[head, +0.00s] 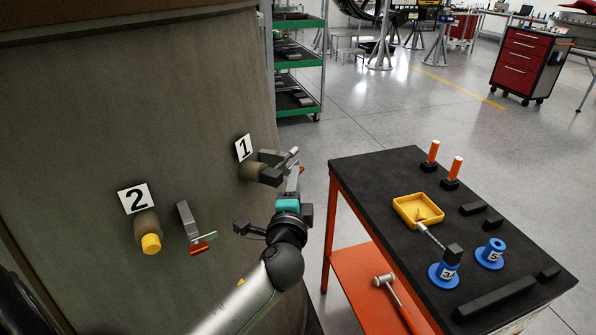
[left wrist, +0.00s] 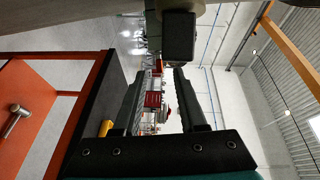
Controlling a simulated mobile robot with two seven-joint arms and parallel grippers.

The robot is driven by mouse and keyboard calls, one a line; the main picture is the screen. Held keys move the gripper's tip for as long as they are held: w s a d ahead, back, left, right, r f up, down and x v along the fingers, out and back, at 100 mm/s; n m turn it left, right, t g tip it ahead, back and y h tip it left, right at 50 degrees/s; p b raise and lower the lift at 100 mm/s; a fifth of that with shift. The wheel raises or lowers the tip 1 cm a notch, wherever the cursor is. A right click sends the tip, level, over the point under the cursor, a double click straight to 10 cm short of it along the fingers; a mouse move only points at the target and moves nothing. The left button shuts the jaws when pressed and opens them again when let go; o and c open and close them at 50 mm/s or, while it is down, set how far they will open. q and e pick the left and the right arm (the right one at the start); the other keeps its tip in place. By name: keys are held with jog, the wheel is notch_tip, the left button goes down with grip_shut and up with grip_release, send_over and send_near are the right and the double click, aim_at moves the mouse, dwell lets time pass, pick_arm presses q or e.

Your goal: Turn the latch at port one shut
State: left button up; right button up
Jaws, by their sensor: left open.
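Port one, under the "1" label in the head view, is a brown collar (head: 249,171) on the dark casing with a dark square block (head: 271,176) at its front. Grey latch parts and a small red piece (head: 301,170) show beside it; how far the latch is turned is hard to tell. My left gripper (head: 291,180), past its teal band, is up close to port one and overlaps the latch. In the left wrist view its two dark fingers (left wrist: 155,100) stand apart with nothing clearly between them. A dark block (left wrist: 180,36) shows just beyond them. My right gripper is not seen.
Port two has a yellow plug (head: 151,243) and a latch with a red handle (head: 203,247). A black-topped orange cart (head: 375,180) to the right holds a yellow tray (head: 399,206), blue spools and orange-topped pegs. A hammer (head: 384,281) lies on its lower shelf.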

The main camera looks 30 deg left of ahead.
pick_arm(q)
jog(key=shift+x, duration=2.45)
jog(key=shift+c, duration=0.2)
grip_shut()
